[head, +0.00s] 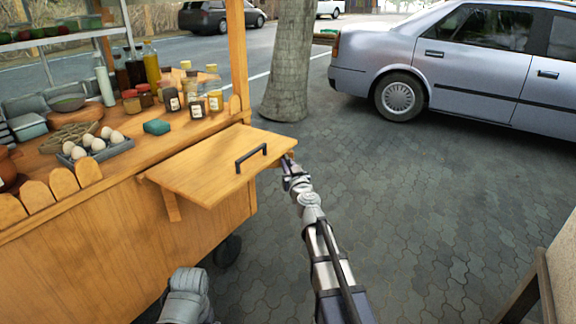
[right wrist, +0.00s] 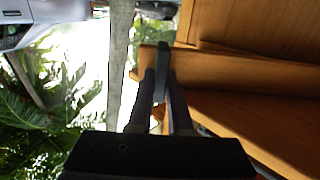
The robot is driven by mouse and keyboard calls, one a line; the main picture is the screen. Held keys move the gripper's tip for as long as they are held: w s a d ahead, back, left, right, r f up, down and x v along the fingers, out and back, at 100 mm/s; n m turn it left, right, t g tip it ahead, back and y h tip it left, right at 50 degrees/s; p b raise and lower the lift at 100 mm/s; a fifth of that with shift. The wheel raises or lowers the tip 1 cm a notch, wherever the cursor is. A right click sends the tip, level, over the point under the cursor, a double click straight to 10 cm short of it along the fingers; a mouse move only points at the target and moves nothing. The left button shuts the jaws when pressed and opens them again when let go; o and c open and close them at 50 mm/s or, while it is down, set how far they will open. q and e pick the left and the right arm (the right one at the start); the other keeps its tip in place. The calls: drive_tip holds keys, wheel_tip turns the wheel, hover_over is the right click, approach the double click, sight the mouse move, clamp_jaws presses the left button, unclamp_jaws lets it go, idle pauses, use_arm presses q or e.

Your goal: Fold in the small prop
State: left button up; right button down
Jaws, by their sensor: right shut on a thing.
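The wooden flap shelf (head: 215,165) stands out level from the side of the cart, with a dark bar handle (head: 251,157) on top. My right gripper (head: 289,165) is at the shelf's right-hand edge, at the small prop (head: 291,155), most of which is hidden under the shelf. In the right wrist view, the fingers (right wrist: 163,85) are shut on a thin dark tab at the end of a wooden bar (right wrist: 230,70), which looks like the prop. A wooden bracket (head: 171,205) shows under the shelf's left end. My left gripper is out of view.
The cart (head: 110,240) carries a grey egg tray (head: 118,150), a teal block (head: 157,127), jars and bottles. A tree trunk (head: 287,65) and a parked silver car (head: 470,60) stand beyond. The paving (head: 420,200) right of the shelf is clear.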

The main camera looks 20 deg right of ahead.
sight(285, 157)
idle(0.6)
drive_tip(key=w, duration=0.3)
drive_tip(key=w+d, duration=0.1)
drive_tip(key=w, duration=0.1)
drive_tip(key=shift+w, duration=0.35)
drive_tip(key=shift+s+a, duration=0.1)
drive_tip(key=shift+s, duration=0.05)
drive_tip(key=c, duration=0.8)
unclamp_jaws()
drive_tip(key=shift+c, duration=0.2)
drive_tip(key=shift+s, duration=0.1)
drive_tip(key=s, duration=0.7)
drive_tip(key=shift+s+a, duration=0.35)
